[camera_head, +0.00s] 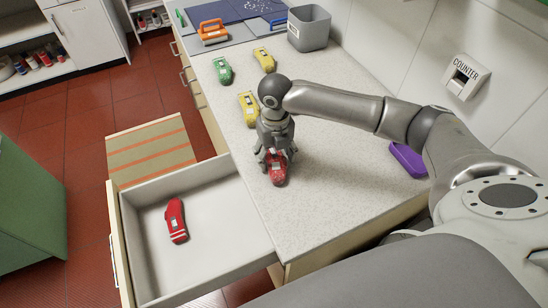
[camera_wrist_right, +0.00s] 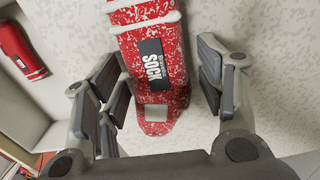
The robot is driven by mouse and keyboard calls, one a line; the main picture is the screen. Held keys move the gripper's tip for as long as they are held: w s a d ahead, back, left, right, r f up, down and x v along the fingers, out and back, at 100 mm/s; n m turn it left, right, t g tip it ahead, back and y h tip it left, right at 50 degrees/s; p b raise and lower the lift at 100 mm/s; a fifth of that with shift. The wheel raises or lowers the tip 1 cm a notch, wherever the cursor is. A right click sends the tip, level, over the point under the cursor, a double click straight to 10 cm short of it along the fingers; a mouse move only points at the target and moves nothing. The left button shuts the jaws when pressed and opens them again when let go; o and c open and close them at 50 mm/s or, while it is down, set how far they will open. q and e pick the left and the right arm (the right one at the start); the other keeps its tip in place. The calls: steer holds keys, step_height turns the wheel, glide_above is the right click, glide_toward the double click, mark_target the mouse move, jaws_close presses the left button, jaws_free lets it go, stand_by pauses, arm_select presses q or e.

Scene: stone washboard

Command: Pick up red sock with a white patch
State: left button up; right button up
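A red sock (camera_head: 278,178) with white speckles lies on the countertop under my right gripper (camera_head: 275,155). In the right wrist view this sock (camera_wrist_right: 158,65) has a dark label reading SOCK, white bands and a pale square patch near its toe. My right gripper fingers (camera_wrist_right: 163,72) are open on both sides of it, with a visible gap on the right. A second red sock (camera_head: 176,221), with white stripes, lies in the open drawer. It also shows at the left of the right wrist view (camera_wrist_right: 20,52). My left gripper is not in view.
A green sock (camera_head: 222,70) and yellow socks (camera_head: 264,60) (camera_head: 248,106) lie farther back on the countertop (camera_head: 320,210). The open drawer (camera_head: 122,235) juts out left.

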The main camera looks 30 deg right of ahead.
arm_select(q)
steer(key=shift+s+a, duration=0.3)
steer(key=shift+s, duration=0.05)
arm_select(e)
steer(key=c, duration=0.6)
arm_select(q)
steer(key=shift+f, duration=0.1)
arm_select(e)
steer(key=shift+r, duration=0.15)
